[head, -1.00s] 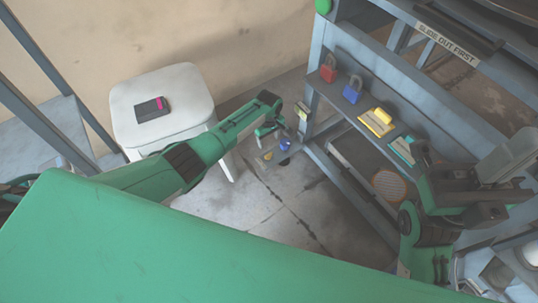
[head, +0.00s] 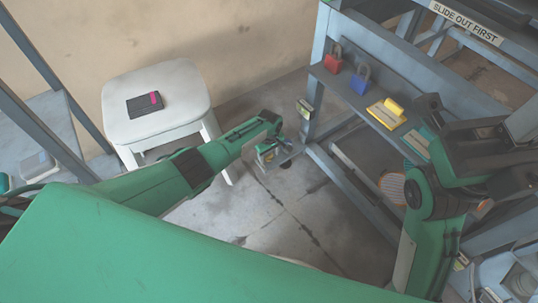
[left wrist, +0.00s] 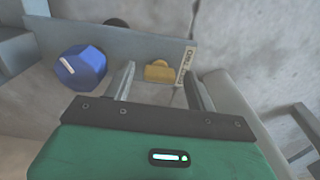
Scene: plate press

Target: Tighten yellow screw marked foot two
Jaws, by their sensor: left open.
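In the left wrist view a yellow screw (left wrist: 158,71) with a wing-like head sits on a grey metal strip, with a small pale label (left wrist: 185,66) upright beside it; I cannot read the label surely. A blue knob (left wrist: 80,68) with a white mark is to its left. My left gripper (left wrist: 160,74) is open, its two fingers on either side of the yellow screw in the picture; contact cannot be told. In the head view my left gripper (head: 270,152) is low near the floor by the frame's leg and hides the screw. My right arm is at the right; its jaws are unclear.
A blue-grey frame with a shelf stands at right, holding a red padlock (head: 333,58), a blue padlock (head: 361,80) and a yellow block (head: 386,113). A white stool (head: 165,82) with a dark-and-pink item stands at left. The floor (head: 290,215) between is clear.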

